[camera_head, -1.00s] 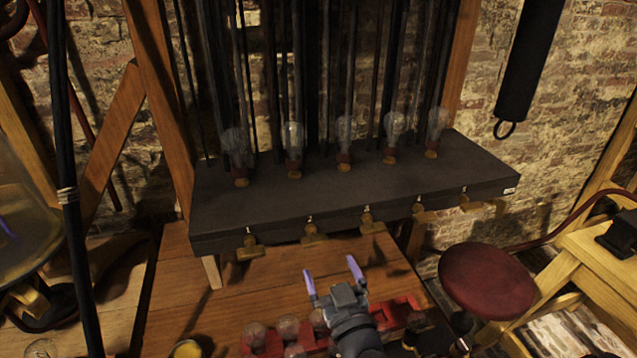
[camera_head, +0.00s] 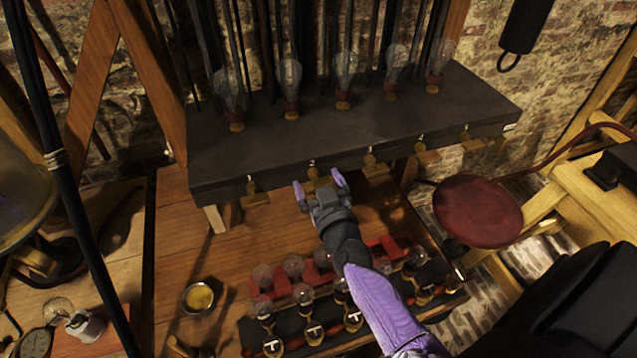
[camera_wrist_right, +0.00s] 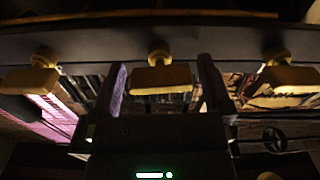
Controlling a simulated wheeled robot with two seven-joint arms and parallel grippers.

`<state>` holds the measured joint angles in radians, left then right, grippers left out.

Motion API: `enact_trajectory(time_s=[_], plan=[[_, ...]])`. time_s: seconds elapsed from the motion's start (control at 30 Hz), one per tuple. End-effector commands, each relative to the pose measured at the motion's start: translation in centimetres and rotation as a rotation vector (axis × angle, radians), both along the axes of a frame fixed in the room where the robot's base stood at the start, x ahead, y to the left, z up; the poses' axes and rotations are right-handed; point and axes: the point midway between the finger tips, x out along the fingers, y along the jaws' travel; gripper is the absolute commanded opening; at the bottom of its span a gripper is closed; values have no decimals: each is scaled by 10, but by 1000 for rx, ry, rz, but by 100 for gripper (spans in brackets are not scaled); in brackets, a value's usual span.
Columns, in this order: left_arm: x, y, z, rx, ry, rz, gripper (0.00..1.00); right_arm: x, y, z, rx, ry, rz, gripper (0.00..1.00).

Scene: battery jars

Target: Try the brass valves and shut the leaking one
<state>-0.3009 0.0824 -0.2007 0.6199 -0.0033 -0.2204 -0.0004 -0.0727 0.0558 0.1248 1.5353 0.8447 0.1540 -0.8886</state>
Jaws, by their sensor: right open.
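Several brass valves line the front edge of a dark shelf (camera_head: 350,137) in the head view. From the left, I see the first valve (camera_head: 254,196), the second valve (camera_head: 313,174), the third valve (camera_head: 373,166), then more to the right. My right gripper (camera_head: 320,183) is open at the second valve, with a fingertip on each side of it in the picture. In the right wrist view, a valve with a flat handle (camera_wrist_right: 160,78) shows between the open fingers, with a valve on either side. I cannot tell whether the fingers touch it. My left gripper is out of view.
Glass bulbs (camera_head: 343,72) stand on the shelf before dark vertical rods. Below, a red rack (camera_head: 262,292) of bulb-topped pieces and a brass bowl (camera_head: 198,297) sit on the wooden table. A red stool (camera_head: 478,211) stands right.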

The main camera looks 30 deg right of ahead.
Motion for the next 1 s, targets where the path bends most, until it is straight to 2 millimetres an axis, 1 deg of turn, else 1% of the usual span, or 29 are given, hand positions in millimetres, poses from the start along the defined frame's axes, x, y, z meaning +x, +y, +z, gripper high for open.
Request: enact_trajectory(time_s=[0.1,0.13,0.17,0.2,0.27,0.3,0.37,0.4,0.47,0.5,0.57,0.73,0.97,1.0], plan=[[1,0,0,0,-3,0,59,0,0,0,0,0,0,100],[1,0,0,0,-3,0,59,0,0,0,0,0,0,96],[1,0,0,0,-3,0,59,0,0,0,0,0,0,89],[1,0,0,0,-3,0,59,0,0,0,0,0,0,81],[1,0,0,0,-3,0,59,0,0,0,1,0,0,68],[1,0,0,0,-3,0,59,0,0,0,1,0,0,60],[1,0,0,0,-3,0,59,0,0,0,1,0,0,47],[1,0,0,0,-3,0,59,0,0,0,1,0,0,39],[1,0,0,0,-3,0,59,0,0,0,1,0,0,26],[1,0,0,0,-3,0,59,0,0,0,1,0,0,18],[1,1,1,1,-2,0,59,0,0,0,13,-3,0,18],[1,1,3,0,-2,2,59,0,0,1,122,-30,-1,18],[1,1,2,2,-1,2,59,0,0,0,129,-32,-1,18],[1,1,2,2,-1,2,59,0,0,0,129,-32,-1,83]])
